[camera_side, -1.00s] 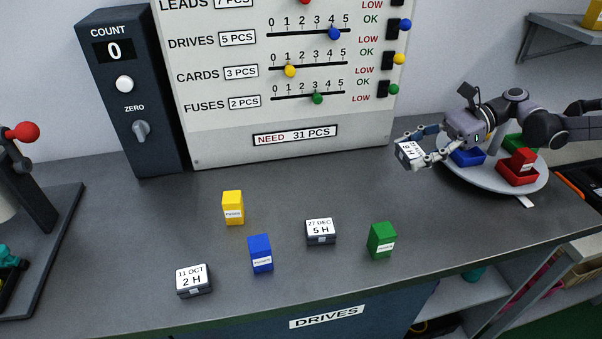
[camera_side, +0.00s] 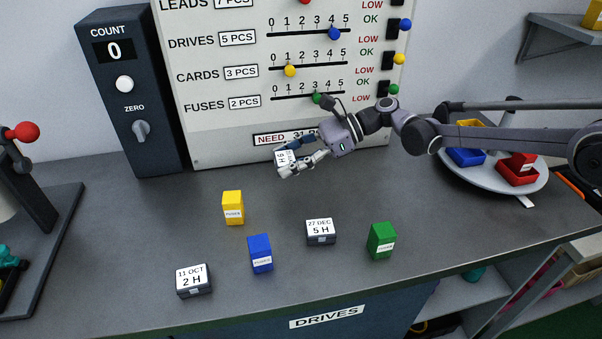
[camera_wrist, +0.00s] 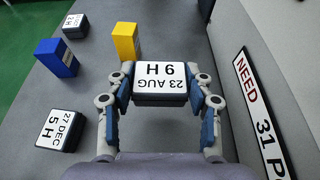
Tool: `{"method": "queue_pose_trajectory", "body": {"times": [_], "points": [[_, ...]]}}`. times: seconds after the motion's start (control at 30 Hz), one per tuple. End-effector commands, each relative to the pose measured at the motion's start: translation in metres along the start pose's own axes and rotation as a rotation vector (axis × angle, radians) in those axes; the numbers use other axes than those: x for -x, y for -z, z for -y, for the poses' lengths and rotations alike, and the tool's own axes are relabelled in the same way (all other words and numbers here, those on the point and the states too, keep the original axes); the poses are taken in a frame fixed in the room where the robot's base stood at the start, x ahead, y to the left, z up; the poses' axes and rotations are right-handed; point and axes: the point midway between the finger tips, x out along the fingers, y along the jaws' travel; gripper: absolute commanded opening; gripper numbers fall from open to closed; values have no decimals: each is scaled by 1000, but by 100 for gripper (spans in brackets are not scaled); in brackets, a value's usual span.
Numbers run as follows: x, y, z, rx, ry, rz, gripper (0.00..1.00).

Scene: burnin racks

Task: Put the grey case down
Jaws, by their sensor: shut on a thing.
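My gripper (camera_side: 298,161) is shut on a grey case with a white label (camera_side: 284,158), held above the bench in front of the board. In the wrist view the case (camera_wrist: 160,84) sits between both fingers (camera_wrist: 160,100), its label reading "23 AUG 9 H". A second grey case, "27 DEC 5 H" (camera_side: 320,233), stands on the bench; it also shows in the wrist view (camera_wrist: 62,131). A third, "11 OCT 2 H" (camera_side: 194,281), lies at the front left and shows in the wrist view (camera_wrist: 75,26).
A yellow block (camera_side: 233,208), a blue block (camera_side: 260,254) and a green block (camera_side: 381,241) stand on the bench. The board (camera_side: 225,150) rises behind. A round tray (camera_side: 492,184) with coloured bins is at right. Bench between yellow block and board is clear.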

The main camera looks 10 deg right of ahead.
Motion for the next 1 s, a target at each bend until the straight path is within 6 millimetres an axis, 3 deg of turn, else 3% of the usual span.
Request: {"method": "queue_pose_trajectory", "body": {"times": [0.1,0.57,0.97,1.0], "points": [[-6,16,0,0,0,1,14],[-23,57,0,0,0,1,14],[-25,62,0,0,0,1,14],[-25,62,0,0,0,0,63]]}}
